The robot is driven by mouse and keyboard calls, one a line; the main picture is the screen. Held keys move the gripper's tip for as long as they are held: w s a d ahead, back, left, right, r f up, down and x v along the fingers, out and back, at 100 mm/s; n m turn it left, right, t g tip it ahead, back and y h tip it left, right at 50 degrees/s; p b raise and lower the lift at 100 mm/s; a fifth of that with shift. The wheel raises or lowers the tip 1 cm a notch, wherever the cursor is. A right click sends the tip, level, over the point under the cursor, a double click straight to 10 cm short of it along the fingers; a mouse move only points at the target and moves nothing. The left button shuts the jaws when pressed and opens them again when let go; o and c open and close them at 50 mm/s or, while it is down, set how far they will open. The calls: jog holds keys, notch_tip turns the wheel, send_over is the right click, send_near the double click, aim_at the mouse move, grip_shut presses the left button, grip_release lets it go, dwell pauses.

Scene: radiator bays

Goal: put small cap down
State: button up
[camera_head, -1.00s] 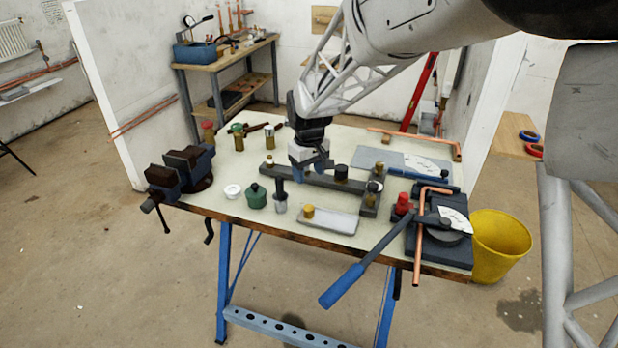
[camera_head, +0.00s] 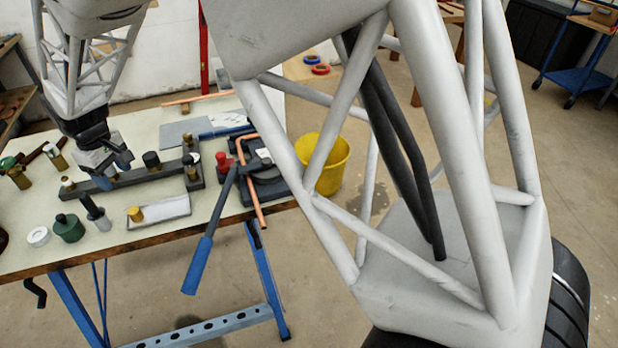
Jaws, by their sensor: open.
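My gripper (camera_head: 114,172) is at the left of the head view, low over the long dark grey bar (camera_head: 130,176) on the bench. Its jaws are apart, and I see nothing held between them. A small pale-topped brass fitting (camera_head: 68,183) stands at the bar's left end, left of my gripper. A larger black-capped fitting (camera_head: 151,160) stands on the bar to its right. A small brass cap-like piece (camera_head: 135,214) sits in the pale tray (camera_head: 172,209) in front of the bar. I cannot tell which piece is the small cap. My gripper hides part of the bar.
A green jar (camera_head: 68,228), a white ring (camera_head: 38,236) and a grey cup (camera_head: 102,222) stand near the bench's front edge. A pipe bender with a blue handle (camera_head: 198,264) juts over that edge. A yellow bucket (camera_head: 327,164) stands right of the bench.

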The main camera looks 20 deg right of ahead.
jog(key=s+d+r+m+t, duration=0.1)
jog(key=s+d+r+m, duration=0.35)
jog(key=d, duration=0.85)
jog(key=s+d+r+m, duration=0.1)
jog(key=s+d+r, duration=0.55)
jog(key=d, duration=0.55)
jog(key=s+d+m+t, duration=0.1)
jog(key=s+d+m, duration=0.4)
jog(key=s+d, duration=1.1)
jog(key=s, duration=0.4)
jog(key=shift+s+d+f+m+t, duration=0.15)
jog(key=shift+s+d+m+t, duration=0.15)
jog(key=shift+d+m, duration=0.1)
